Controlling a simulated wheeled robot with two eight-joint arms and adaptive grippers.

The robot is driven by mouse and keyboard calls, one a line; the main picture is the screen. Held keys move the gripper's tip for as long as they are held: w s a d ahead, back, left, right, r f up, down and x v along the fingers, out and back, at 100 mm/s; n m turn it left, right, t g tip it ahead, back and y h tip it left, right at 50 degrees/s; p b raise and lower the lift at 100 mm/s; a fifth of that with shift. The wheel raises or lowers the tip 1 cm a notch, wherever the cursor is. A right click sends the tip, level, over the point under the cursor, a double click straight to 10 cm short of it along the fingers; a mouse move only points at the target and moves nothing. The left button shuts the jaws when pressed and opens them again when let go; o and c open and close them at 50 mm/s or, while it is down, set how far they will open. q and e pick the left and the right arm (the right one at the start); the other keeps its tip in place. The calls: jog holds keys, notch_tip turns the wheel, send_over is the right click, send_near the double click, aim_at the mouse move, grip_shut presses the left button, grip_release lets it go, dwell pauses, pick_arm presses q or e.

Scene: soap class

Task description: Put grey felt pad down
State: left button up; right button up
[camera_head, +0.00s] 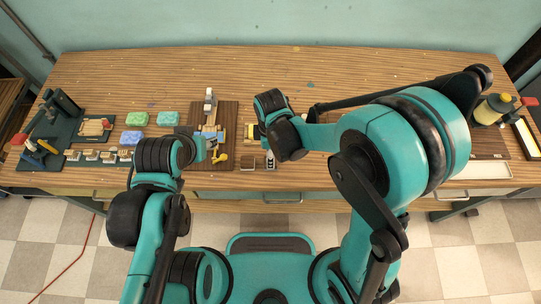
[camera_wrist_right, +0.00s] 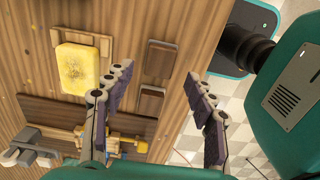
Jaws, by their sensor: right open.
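I cannot clearly make out a grey felt pad in either view. In the right wrist view my right gripper (camera_wrist_right: 157,77) is open, its two fingers wide apart with nothing between them. It hangs above the table near its front edge. Two small dark-topped wooden blocks lie below it, one farther (camera_wrist_right: 160,60) and one nearer (camera_wrist_right: 150,102). In the head view its fingers are hidden behind my arm. My left gripper (camera_head: 212,148) is over the brown board, and its fingers are too small and covered to read.
A yellow sponge-like block (camera_wrist_right: 78,68) lies on a wooden holder left of the right gripper. A brown board (camera_head: 228,112) carries tools. Green (camera_head: 168,118) and blue (camera_head: 131,138) blocks lie at left, near a dark stand (camera_head: 62,105). The table's back middle (camera_head: 290,70) is clear.

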notch_tip(320, 180, up, 7)
jog(key=p, duration=0.2)
jog(key=s+d+r+m+t, duration=0.2)
jog(key=d+r+m, duration=0.3)
jog(key=d+m, duration=0.4)
jog(key=s+d+r+m+t, duration=0.3)
jog(key=d+r+m+t, duration=0.2)
jog(key=d+m, duration=0.4)
jog(key=shift+r, duration=0.8)
jog(key=shift+s, duration=0.1)
notch_tip(320, 180, down, 5)
jog(key=b, duration=0.5)
jog(key=shift+f, duration=0.1)
